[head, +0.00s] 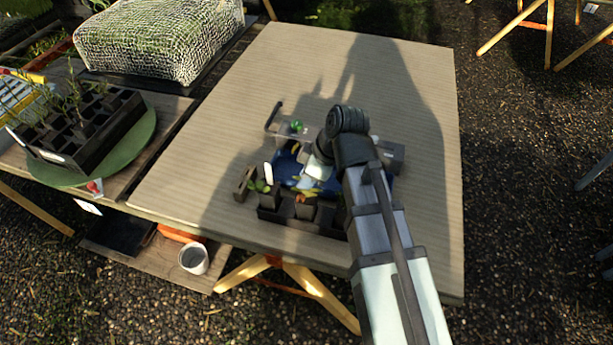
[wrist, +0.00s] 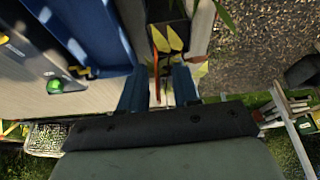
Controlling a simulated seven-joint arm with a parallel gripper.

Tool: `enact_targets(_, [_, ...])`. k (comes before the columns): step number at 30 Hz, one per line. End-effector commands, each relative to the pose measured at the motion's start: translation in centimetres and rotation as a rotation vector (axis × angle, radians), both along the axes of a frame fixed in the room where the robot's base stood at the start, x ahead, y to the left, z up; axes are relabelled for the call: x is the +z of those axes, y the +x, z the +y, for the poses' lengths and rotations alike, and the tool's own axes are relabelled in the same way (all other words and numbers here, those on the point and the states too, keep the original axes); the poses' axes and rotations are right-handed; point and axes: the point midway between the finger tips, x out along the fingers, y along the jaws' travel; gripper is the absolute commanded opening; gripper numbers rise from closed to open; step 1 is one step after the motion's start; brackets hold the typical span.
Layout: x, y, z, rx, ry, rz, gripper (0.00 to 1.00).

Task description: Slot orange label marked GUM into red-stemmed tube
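My gripper (wrist: 159,92) shows in the wrist view with its two dark blue fingers apart. A thin red stem (wrist: 157,72) with yellow leaves (wrist: 174,38) shows beyond and partly between the fingers, near a dark tube. I see no label clearly held in the gap. In the head view my arm covers the gripper, which is low over the blue tray (head: 287,163) on the table. Dark square tubes (head: 270,203) stand at the tray's near side. I cannot make out an orange label or the word GUM in either view.
A white tag (head: 268,172) stands upright among the tubes. A small green object (head: 297,126) lies behind the tray, and a grey block (head: 392,154) stands to its right. A seedling rack (head: 75,135) is on the left bench.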

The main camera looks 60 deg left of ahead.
Motion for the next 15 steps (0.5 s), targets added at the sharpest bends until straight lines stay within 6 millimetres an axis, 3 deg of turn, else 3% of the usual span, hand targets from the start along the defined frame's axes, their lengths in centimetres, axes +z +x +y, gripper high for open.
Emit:
enact_targets(5, [1.2,0.4,-0.3,-0.001,0.002,-0.001,0.31])
enact_targets(15, [5.7,1.7,-1.6,-0.001,0.003,-0.001,0.31])
